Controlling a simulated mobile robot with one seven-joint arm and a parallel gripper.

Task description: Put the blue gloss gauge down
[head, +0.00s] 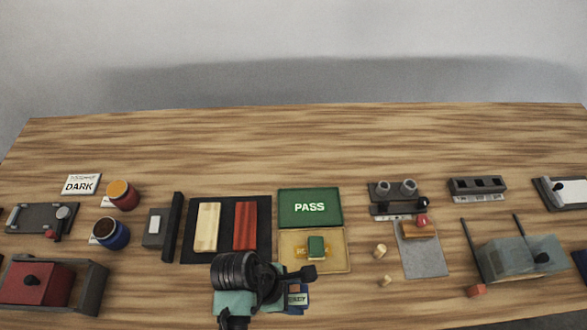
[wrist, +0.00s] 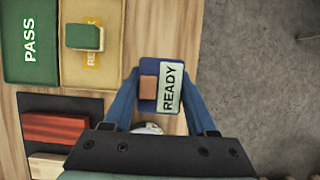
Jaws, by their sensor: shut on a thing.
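The blue gloss gauge (wrist: 144,109) is a small blue block with a pale label reading READY and a brown block on its face. My gripper (wrist: 162,92) is shut on it, one blue finger at each side, in the wrist view. In the head view the gauge (head: 304,288) shows low in the middle, partly hidden behind my dark wrist. It is over the front part of the table. I cannot tell whether its underside touches the wood.
A green PASS pad (head: 310,194) and a yellow tray (head: 338,264) holding a green block (head: 316,247) lie beyond the gauge. A black panel (head: 224,222) with wood and red strips is to their left. Grey floor (wrist: 265,90) shows past the table edge. The table's back (head: 300,135) is clear.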

